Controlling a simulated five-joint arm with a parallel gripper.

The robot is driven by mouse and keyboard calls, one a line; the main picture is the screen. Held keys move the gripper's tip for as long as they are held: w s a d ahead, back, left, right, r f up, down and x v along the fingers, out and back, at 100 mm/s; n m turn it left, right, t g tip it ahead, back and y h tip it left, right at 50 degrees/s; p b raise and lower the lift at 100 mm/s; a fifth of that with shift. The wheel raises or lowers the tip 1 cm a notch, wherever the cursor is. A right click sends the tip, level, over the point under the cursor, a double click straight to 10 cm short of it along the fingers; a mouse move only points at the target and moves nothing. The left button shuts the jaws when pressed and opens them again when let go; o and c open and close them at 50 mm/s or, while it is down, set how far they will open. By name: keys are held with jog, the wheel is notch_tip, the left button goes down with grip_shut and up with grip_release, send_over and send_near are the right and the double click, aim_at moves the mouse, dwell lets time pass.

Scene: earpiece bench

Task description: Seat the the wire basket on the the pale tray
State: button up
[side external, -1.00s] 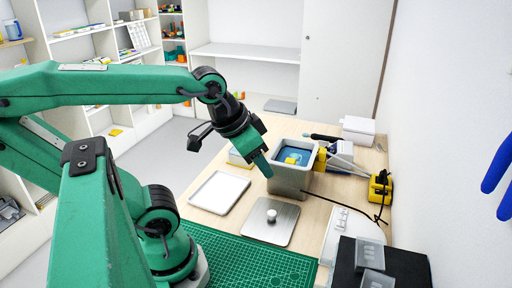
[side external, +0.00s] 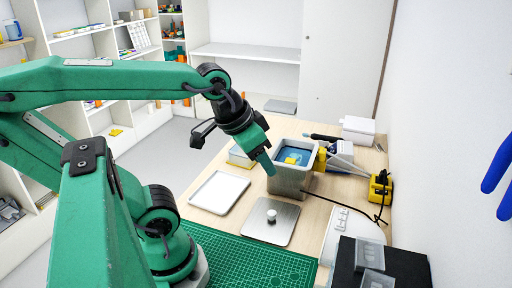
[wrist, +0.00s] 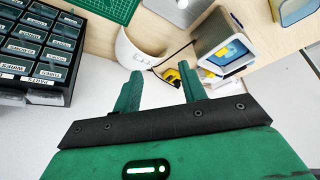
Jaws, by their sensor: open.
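The pale tray (side external: 219,191) lies flat and empty on the wooden bench, left of a grey metal tank (side external: 289,180). The tank has a blue interior with a yellow piece (side external: 291,158) in it; it also shows in the wrist view (wrist: 222,38). I cannot make out the wire basket clearly; whether the yellow piece belongs to it, I cannot tell. My gripper (side external: 267,164) hangs in the air by the tank's left side in the side view. In the wrist view its two fingers (wrist: 160,88) are apart with nothing between them.
A metal lid with a knob (side external: 270,222) lies in front of the tank. A green cutting mat (side external: 245,262) is nearer. A yellow-black device (side external: 380,187) with a cable stands right of the tank. A black drawer organizer (wrist: 40,47) shows in the wrist view.

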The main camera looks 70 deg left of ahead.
jog(key=n+g, duration=0.5)
jog(key=n, duration=0.4)
send_over(291, 160)
notch_tip(291, 160, down, 4)
jog(key=shift+s+f, duration=0.1)
jog(key=shift+f, duration=0.05)
jog(key=shift+f, duration=0.15)
jog(key=shift+f, duration=4.85)
